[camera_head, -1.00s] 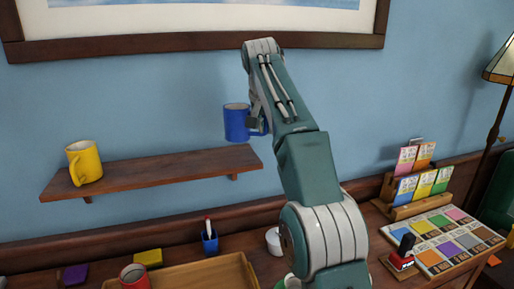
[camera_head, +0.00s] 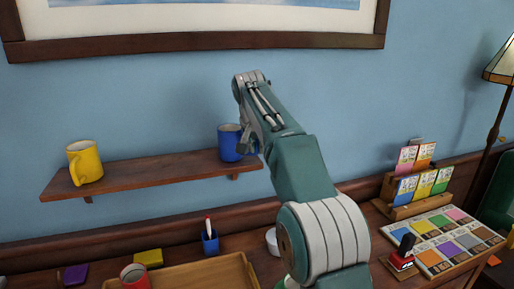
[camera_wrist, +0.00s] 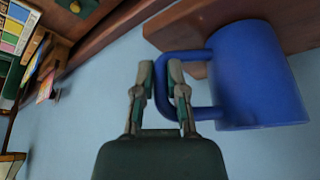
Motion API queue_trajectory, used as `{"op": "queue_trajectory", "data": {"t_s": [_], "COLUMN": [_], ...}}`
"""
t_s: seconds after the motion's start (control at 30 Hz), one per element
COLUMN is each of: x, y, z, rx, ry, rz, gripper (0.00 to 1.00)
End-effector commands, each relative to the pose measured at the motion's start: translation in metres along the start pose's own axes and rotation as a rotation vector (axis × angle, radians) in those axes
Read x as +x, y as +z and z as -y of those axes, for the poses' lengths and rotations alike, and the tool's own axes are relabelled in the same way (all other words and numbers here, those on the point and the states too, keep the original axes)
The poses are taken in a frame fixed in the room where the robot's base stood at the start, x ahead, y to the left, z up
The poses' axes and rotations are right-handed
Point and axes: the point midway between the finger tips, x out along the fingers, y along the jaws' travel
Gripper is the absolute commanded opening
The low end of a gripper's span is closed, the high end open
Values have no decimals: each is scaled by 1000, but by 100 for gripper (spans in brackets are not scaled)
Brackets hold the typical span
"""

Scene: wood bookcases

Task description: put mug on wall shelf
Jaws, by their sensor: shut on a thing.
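The blue mug (camera_head: 230,143) is upright at the right end of the wooden wall shelf (camera_head: 150,172). Its base looks level with the shelf top; I cannot tell whether it touches. My gripper (camera_head: 252,143) is on the mug's right side, partly hidden by my arm. In the wrist view, which is turned over, my gripper (camera_wrist: 161,75) is shut on the handle of the blue mug (camera_wrist: 258,75), with the shelf (camera_wrist: 225,20) beyond the mug's base.
A yellow mug (camera_head: 85,163) stands at the shelf's left end, with clear shelf between. A picture frame (camera_head: 200,43) hangs above. Below, the desk holds a red mug (camera_head: 134,277), a wooden tray (camera_head: 205,272), a blue pen cup (camera_head: 210,242) and a card rack (camera_head: 413,205).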

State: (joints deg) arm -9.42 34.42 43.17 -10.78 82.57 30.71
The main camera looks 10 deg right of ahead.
Motion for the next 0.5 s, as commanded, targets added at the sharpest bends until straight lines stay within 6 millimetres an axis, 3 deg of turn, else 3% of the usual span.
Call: {"op": "queue_trajectory", "data": {"t_s": [0.07,0.1,0.17,0.5], "x": [0,1,0,0], "y": [0,0,0,0], "z": [0,0,0,0], "rx": [0,0,0,-1], "ry": [-1,0,0,0], "rz": [-1,0,0,1], "gripper": [0,25,51,51]}}
